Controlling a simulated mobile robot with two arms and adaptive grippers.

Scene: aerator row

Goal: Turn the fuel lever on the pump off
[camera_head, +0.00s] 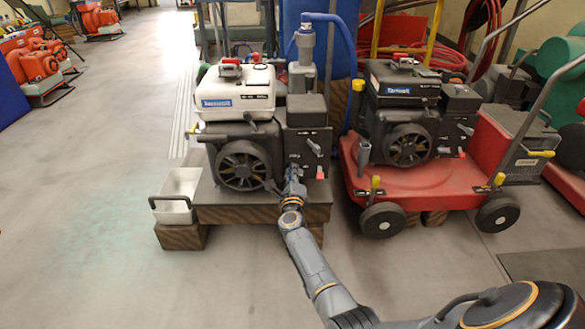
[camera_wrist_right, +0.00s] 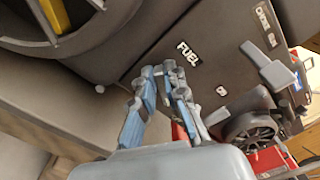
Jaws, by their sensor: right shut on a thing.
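The pump (camera_head: 245,145) with the white tank stands on a low dark platform, its black engine facing me. My right gripper (camera_head: 294,178) is at the engine's front, right of the round recoil cover. In the right wrist view, the gripper's fingertips (camera_wrist_right: 165,78) are close together just beside the white FUEL label (camera_wrist_right: 188,52). They are shut on the fuel lever, which the fingers mostly hide, so its angle cannot be told. A small "0" mark (camera_wrist_right: 221,90) is on the panel to the right. My left gripper is not in view.
A grey lever (camera_wrist_right: 266,68) sticks out near my right gripper. A red lever (camera_head: 320,172) is low on the engine. A second engine on a red wheeled deck (camera_head: 420,182) stands close on the right. A white tray (camera_head: 178,198) is at the left. The floor at left is clear.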

